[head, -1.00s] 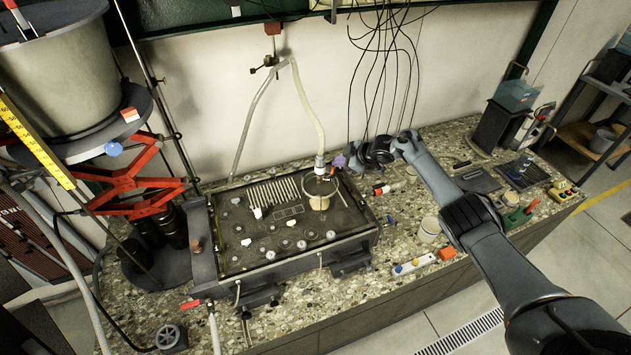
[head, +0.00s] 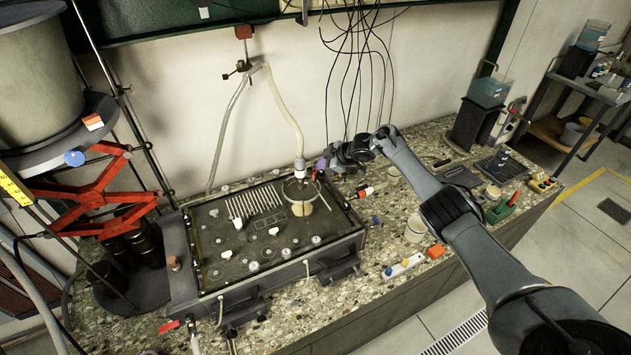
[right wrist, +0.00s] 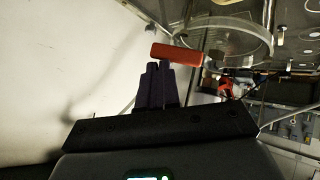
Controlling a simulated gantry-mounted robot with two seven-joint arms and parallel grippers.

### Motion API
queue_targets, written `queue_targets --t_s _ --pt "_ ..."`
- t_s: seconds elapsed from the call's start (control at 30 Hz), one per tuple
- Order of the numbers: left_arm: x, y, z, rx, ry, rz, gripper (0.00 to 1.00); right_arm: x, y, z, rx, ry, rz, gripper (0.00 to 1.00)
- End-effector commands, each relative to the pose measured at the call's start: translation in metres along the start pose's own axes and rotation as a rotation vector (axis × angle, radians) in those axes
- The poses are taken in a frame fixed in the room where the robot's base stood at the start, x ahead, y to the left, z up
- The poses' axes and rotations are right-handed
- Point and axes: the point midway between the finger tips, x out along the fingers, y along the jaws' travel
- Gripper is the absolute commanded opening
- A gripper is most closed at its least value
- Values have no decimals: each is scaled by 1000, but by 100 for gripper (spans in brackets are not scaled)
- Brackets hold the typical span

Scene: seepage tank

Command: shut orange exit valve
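An orange-red bar-shaped handle (right wrist: 177,53), which looks like the orange valve's lever, lies crosswise just beyond my right gripper's tips in the right wrist view. My right gripper (right wrist: 158,68) has its purple fingers close together, with nothing seen between them. No clear grip on the handle shows. In the head view the right gripper (head: 322,164) is at the back right of the tank (head: 275,230), beside the hose's lower end (head: 299,168). My left gripper is not in view.
A clear round ring (right wrist: 225,40) is close beside the handle. An orange-and-white piece (head: 365,191) lies right of the tank, below my right wrist. Thin black cables (head: 355,70) hang above the gripper.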

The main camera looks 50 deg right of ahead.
Motion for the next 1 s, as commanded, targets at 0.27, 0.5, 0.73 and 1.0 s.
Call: queue_targets --t_s 0.27,0.5,0.73,1.0 --pt "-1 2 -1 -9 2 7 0 0 0 2 1 -6 0 0" --pt "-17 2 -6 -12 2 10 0 -13 7 -11 0 -4 1 0" --pt "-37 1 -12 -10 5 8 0 -38 19 -23 -1 -4 5 0" --pt "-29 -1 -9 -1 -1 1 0 -87 31 -21 -2 -3 4 0"
